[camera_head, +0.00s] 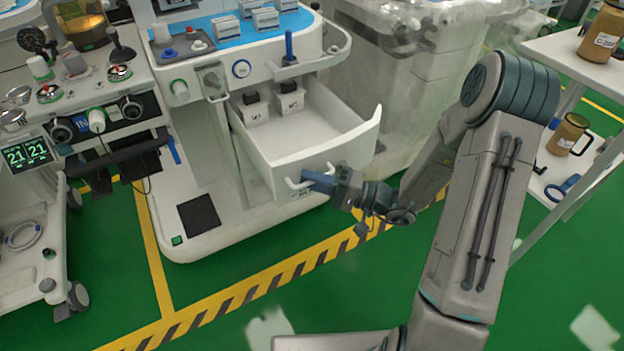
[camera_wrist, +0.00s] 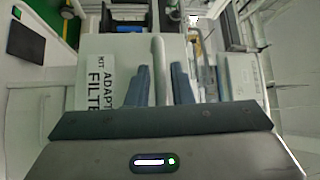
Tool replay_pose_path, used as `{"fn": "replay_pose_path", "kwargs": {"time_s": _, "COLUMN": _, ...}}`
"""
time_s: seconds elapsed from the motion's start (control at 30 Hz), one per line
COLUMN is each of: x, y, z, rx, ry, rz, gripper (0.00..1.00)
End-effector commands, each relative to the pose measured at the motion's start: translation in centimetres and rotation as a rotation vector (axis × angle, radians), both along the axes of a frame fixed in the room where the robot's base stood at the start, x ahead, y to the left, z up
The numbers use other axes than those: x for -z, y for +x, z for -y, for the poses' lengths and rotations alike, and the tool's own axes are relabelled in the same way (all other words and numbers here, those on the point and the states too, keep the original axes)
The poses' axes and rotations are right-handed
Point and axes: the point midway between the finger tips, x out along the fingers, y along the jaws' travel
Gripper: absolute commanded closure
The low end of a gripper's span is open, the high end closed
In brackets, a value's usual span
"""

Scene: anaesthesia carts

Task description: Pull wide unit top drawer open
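The wide unit's top drawer (camera_head: 345,145) is pulled well out of the white cart (camera_head: 205,160) in the head view. Its white bar handle (camera_head: 291,183) is on the front face. My gripper (camera_head: 314,181) is at this handle. The drawer front in the wrist view (camera_wrist: 90,50) has a label reading "ADAPT", "KIT" and "FILTE". Part of the handle is hidden by the fingers in the head view.
Small bins (camera_head: 289,98) with dark contents stand at the back of the drawer. A monitor cart (camera_head: 110,85) stands at left and a white shelf unit (camera_head: 585,75) at right. Plastic-covered equipment (camera_head: 430,70) stands behind. Green floor (camera_head: 230,275) is clear before the drawer.

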Motion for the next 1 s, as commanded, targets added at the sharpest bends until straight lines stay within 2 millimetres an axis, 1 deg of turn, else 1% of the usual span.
{"fn": "replay_pose_path", "kwargs": {"time_s": 0.23, "x": 0.0, "y": 0.0, "z": 0.1, "rx": 0.002, "ry": 0.0, "rz": 0.0, "gripper": 0.8}}
{"fn": "replay_pose_path", "kwargs": {"time_s": 0.37, "x": 0.1, "y": -0.2, "z": 0.8, "rx": 0.003, "ry": 0.0, "rz": 0.001, "gripper": 0.8}}
{"fn": "replay_pose_path", "kwargs": {"time_s": 0.47, "x": 0.3, "y": -0.6, "z": 2.3, "rx": 0.005, "ry": -0.001, "rz": -0.001, "gripper": 0.8}}
{"fn": "replay_pose_path", "kwargs": {"time_s": 0.8, "x": 1.3, "y": -2.8, "z": 9.6, "rx": 0.005, "ry": 0.0, "rz": -0.001, "gripper": 0.8}}
{"fn": "replay_pose_path", "kwargs": {"time_s": 0.9, "x": 1.5, "y": -3.3, "z": 11.1, "rx": 0.002, "ry": 0.0, "rz": 0.0, "gripper": 0.8}}
{"fn": "replay_pose_path", "kwargs": {"time_s": 1.0, "x": 1.7, "y": -3.7, "z": 12.2, "rx": 0.001, "ry": 0.0, "rz": 0.0, "gripper": 0.8}}
